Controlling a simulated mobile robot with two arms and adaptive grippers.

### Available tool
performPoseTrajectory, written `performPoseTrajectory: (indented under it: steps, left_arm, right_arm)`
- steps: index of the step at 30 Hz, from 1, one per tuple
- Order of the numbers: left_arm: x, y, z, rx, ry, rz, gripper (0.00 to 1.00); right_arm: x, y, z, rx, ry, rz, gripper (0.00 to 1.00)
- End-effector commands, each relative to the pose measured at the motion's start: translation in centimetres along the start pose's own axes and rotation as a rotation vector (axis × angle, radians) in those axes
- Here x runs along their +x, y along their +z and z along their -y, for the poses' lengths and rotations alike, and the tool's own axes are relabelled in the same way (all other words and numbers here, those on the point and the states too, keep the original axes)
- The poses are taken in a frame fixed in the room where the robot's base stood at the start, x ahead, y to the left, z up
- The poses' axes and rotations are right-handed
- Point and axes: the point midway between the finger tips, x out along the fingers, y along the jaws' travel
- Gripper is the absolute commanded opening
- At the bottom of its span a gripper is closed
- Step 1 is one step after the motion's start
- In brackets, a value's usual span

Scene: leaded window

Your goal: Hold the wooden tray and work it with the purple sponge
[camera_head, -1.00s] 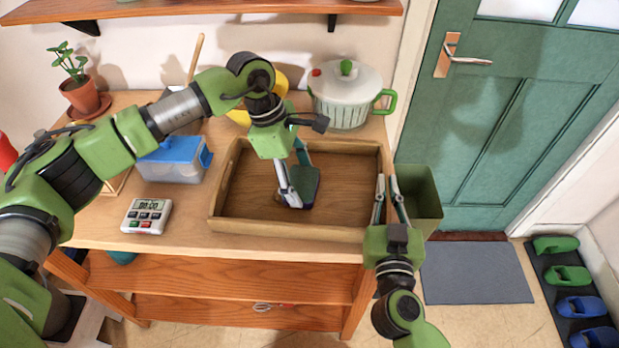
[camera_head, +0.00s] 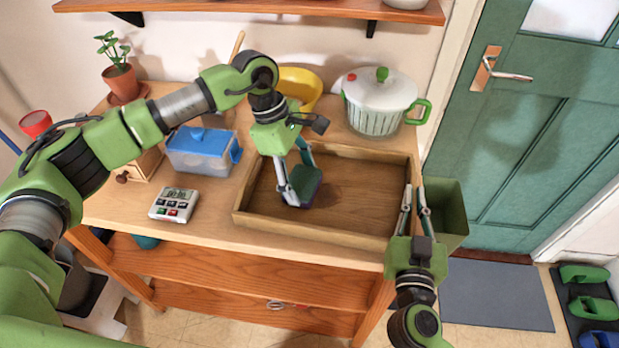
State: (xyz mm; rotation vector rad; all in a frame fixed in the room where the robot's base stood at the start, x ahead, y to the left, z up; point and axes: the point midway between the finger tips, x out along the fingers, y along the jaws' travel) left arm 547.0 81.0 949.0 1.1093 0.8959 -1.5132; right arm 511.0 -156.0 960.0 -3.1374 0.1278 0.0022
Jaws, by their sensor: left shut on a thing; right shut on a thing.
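The wooden tray (camera_head: 318,234) is a shallow rectangular box lying flat on the wooden table. The sponge (camera_head: 308,186), purple at its lower edge with a dark green upper side, is inside the tray, left of its middle. My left gripper (camera_head: 295,192) is shut on the sponge from above, and its fingers hide part of it. I cannot tell whether the sponge presses on the tray floor. My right gripper (camera_head: 415,197) is shut on the tray's right end wall, one finger on each side of it.
A blue-lidded box (camera_head: 203,152) and a timer (camera_head: 174,204) stand left of the tray. A white pot (camera_head: 382,105) and a yellow bowl (camera_head: 300,85) stand behind it. A green bin (camera_head: 446,212) is beyond the right end. A plant (camera_head: 119,75) is at the back left.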

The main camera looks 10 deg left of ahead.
Motion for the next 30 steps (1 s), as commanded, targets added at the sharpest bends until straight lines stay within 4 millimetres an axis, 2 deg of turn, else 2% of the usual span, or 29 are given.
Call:
performPoseTrajectory:
  steps: [1,4,11,24,30]
  left_arm:
    - [0.0,-0.8,0.2,-0.004,-0.004,-0.008,0.48]
    - [-0.3,-1.6,0.3,-0.006,-0.004,-0.007,0.48]
    - [-0.6,-1.8,0.3,-0.003,-0.003,-0.005,0.48]
    - [0.3,1.4,-0.1,0.002,-0.002,-0.001,0.48]
    - [0.6,1.9,-0.2,-0.001,-0.001,-0.002,0.48]
  right_arm:
    - [0.1,-0.2,-0.2,-0.001,0.005,-0.004,0.00]
    - [0.1,-0.2,-0.2,-0.002,0.006,-0.005,0.00]
    - [0.1,-0.2,-0.2,-0.002,0.005,-0.005,0.00]
    - [0.1,-0.2,-0.1,-0.001,0.003,-0.004,0.00]
    - [0.1,-0.2,-0.1,-0.001,0.002,-0.004,0.00]
